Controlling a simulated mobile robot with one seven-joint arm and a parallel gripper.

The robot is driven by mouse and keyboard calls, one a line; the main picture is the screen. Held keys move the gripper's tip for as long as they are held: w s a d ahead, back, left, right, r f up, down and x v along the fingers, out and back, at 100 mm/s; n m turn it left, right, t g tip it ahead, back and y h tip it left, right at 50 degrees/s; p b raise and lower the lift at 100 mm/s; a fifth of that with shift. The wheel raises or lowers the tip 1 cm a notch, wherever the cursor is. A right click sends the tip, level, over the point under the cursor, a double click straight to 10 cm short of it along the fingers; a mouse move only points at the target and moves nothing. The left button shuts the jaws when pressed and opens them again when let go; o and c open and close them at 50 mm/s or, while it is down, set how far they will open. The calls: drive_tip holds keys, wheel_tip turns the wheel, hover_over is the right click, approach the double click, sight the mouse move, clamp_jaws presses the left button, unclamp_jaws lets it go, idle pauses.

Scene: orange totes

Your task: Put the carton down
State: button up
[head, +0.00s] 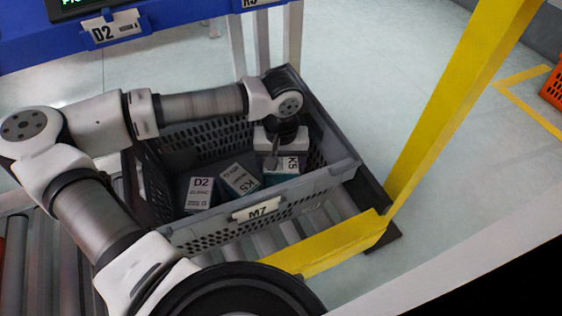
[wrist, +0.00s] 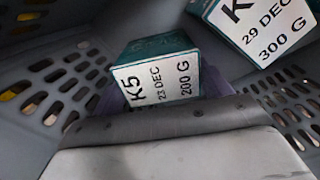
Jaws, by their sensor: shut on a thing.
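My gripper (head: 280,157) is down inside the grey crate labelled M7 (head: 335,173), near its right side. It is shut on a teal and white carton marked K5 (head: 288,165). In the wrist view this carton (wrist: 157,85) reads K5, 23 DEC, 200 G and sits between my fingers (wrist: 160,98). Its underside is hidden, so I cannot tell whether it touches the crate floor.
Inside the crate, a tilted K5 carton (head: 238,180) lies left of the held one, and a D2 carton (head: 199,194) stands farther left. The crate sits on rollers (head: 340,203). A yellow post (head: 455,95) rises at the right, and a blue shelf (head: 180,18) is behind.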

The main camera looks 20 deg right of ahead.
drive_tip(key=o, duration=0.8)
drive_tip(key=shift+f, duration=0.1)
drive_tip(key=shift+o, duration=0.2)
drive_tip(key=shift+r+p, duration=0.55)
drive_tip(key=shift+p, duration=0.1)
wheel_tip(320, 180, up, 12)
drive_tip(key=p, duration=0.3)
drive_tip(key=shift+f+p, duration=0.2)
drive_tip(key=shift+p, duration=0.15)
